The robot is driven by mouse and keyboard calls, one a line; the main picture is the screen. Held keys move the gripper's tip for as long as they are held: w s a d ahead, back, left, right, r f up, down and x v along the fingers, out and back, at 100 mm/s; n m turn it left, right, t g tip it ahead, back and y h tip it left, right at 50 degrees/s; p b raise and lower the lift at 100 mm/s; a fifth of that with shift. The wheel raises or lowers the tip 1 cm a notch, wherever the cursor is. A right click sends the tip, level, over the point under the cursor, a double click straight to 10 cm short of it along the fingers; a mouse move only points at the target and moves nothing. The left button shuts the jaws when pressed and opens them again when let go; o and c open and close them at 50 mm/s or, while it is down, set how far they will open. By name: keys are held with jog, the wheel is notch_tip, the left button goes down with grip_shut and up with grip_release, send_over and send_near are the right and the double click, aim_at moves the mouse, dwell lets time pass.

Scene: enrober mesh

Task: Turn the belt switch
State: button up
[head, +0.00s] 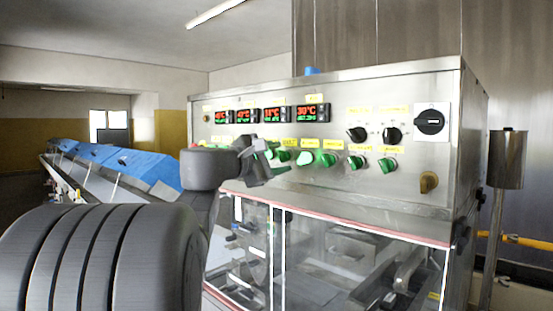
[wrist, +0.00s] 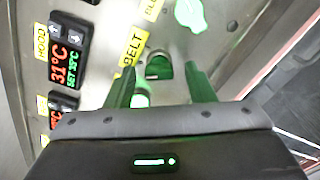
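The belt switch (wrist: 159,66) is a dark green knob beside a yellow label reading BELT (wrist: 132,48) in the wrist view. My gripper (wrist: 160,73) is open, with one finger on each side of the switch's lower area and a clear gap between them. Whether either finger touches the knob cannot be told. In the head view my gripper (head: 262,160) is at the left part of the switch row, close to the panel. The belt switch there is partly crowded by my gripper and hard to single out.
A bright green knob (wrist: 189,13) sits above the belt switch in the wrist view. The steel control panel (head: 440,160) also carries red-lit displays (head: 309,112), black dials (head: 392,134) and more green knobs (head: 388,164). A glazed enclosure (head: 330,250) lies below. Blue covers (head: 125,165) line a conveyor at left.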

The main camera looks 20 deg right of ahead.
jog(key=b+v, duration=0.3)
jog(key=v, duration=1.1)
jog(key=shift+d, duration=0.2)
jog(key=p+x, duration=0.3)
jog(key=x, duration=1)
jog(key=shift+w+d, duration=0.2)
jog(key=shift+d, duration=0.05)
